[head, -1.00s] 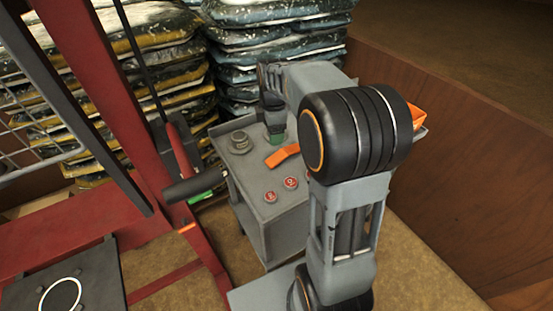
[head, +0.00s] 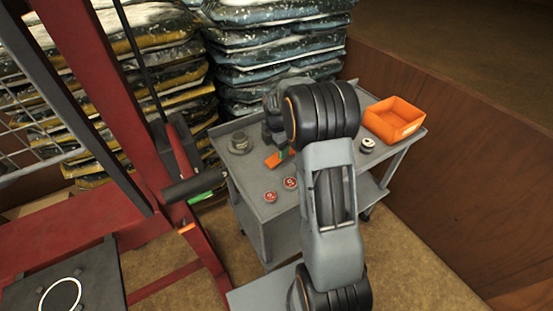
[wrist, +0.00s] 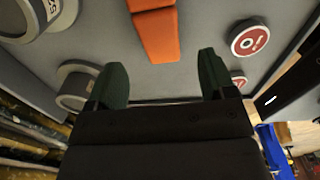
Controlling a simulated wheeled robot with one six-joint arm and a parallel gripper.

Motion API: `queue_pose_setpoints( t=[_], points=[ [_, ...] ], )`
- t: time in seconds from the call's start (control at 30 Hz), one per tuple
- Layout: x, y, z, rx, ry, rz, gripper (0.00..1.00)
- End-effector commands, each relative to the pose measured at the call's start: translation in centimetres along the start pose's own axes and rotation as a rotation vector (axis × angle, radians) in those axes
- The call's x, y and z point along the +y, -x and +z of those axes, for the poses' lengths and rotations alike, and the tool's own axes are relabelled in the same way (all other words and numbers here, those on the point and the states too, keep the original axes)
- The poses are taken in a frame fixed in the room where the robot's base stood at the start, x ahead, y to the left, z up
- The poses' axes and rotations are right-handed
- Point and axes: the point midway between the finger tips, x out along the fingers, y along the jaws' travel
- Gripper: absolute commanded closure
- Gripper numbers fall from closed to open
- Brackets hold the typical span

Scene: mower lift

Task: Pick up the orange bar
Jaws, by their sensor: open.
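The orange bar (head: 273,160) lies on the grey cart top (head: 258,206), partly hidden by my arm in the head view. In the wrist view the bar (wrist: 157,32) runs from the top edge toward the middle, between the lines of my two fingers. My gripper (wrist: 162,72) is open, with its two dark green fingertips apart and nothing between them. In the wrist view the bar's near end lies just ahead of the fingertips. In the head view my gripper (head: 286,153) is over the cart at the bar, mostly hidden behind my wrist.
Two red-topped round pieces (head: 290,183) and a grey round weight (head: 240,143) lie near the bar. An orange bin (head: 394,119) and a small round part (head: 367,145) are on the cart's right. A red lift frame (head: 130,130) stands left; stacked bags (head: 270,50) are behind.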

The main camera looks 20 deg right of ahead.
Motion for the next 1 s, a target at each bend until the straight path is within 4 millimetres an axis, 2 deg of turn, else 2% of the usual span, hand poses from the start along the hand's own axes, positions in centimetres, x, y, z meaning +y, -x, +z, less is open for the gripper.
queue_pose_setpoints(
  t=[0.4, 0.7, 1.0],
  points=[
    [-0.1, -4.7, -0.1, 0.001, 0.0, -0.002, 0.23],
    [0.0, -5.1, -0.1, 0.001, 0.0, -0.001, 0.23],
    [0.0, -5.1, -0.1, 0.0, 0.0, -0.001, 0.51]
  ],
)
